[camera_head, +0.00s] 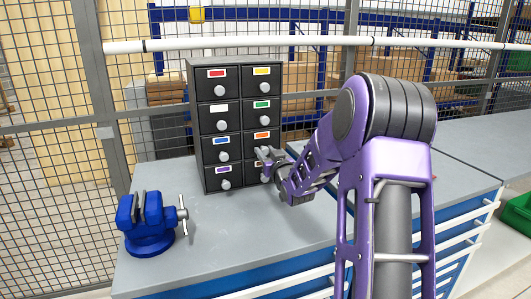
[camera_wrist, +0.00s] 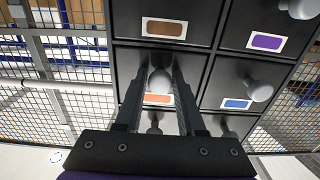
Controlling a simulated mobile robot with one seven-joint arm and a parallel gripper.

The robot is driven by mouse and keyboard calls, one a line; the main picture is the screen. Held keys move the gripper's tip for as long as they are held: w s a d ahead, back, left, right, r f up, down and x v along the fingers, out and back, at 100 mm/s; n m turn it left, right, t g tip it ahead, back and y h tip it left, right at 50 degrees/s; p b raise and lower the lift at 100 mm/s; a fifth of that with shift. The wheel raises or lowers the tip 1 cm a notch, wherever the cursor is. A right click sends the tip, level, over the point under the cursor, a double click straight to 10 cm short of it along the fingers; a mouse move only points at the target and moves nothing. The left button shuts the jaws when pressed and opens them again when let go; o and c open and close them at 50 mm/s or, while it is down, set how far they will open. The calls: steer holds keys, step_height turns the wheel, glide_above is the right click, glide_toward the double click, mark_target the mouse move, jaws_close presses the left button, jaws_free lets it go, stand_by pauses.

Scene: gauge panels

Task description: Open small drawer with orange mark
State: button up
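The dark grey drawer cabinet (camera_head: 236,65) stands on a workbench, with two columns of small drawers. Each drawer has a coloured label above a round grey knob. The orange mark (camera_head: 262,135) is in the right column, third from the top. In the wrist view, which is upside down, the orange mark (camera_wrist: 158,99) lies just below its knob (camera_wrist: 160,80). My gripper (camera_wrist: 160,68) has one finger on each side of that knob, and the knob fills the gap. In the head view my gripper (camera_head: 264,154) hides this knob. The drawer's front looks flush with its neighbours.
A blue vise (camera_head: 149,226) stands on the bench (camera_head: 220,240) at the front left. The brown-marked drawer (camera_wrist: 165,28) borders the orange one, and a blue-marked drawer (camera_wrist: 236,104) is beside it. A wire-mesh fence (camera_head: 40,110) runs behind. The bench in front of the cabinet is clear.

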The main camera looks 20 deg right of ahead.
jaws_close()
stand_by(1.0)
